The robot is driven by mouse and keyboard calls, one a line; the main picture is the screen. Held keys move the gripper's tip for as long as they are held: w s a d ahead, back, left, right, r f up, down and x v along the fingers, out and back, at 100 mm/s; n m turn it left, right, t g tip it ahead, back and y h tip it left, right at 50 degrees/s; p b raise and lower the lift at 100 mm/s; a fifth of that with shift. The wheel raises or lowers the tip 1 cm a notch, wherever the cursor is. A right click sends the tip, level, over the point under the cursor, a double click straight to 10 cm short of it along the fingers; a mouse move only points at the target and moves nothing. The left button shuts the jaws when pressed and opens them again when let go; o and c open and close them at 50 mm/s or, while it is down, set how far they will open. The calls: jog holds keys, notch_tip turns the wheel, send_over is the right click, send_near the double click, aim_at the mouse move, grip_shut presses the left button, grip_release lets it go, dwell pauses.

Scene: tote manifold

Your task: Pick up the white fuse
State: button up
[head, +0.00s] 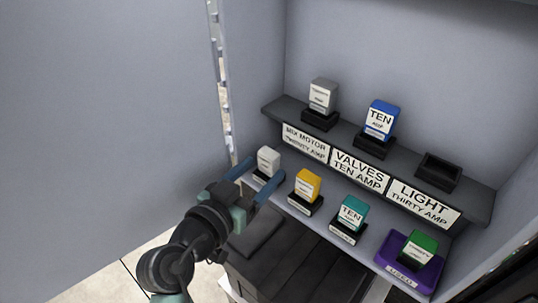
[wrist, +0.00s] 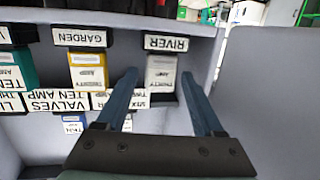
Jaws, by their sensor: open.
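The white fuse (head: 268,160) stands upright in a dark holder at the left end of the lower shelf. In the wrist view the white fuse (wrist: 160,76) shows between my two fingers, below a label reading RIVER. My gripper (head: 264,169) is open, with its blue fingers pointing at the white fuse, one towards each side. In the wrist view my gripper (wrist: 158,73) holds nothing. I cannot tell whether the fingertips reach alongside the fuse or stop short of it. The fuse's holder is partly hidden by the fingers in the head view.
A yellow fuse (head: 307,185) stands close to the right, then a teal fuse (head: 353,212) and a green fuse (head: 421,244) on a purple base (head: 399,272). The upper shelf (head: 270,106) holds a grey fuse (head: 323,93), a blue fuse (head: 381,115) and an empty holder (head: 439,171).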

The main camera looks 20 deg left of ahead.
jog(key=shift+x, duration=0.8)
grip_shut()
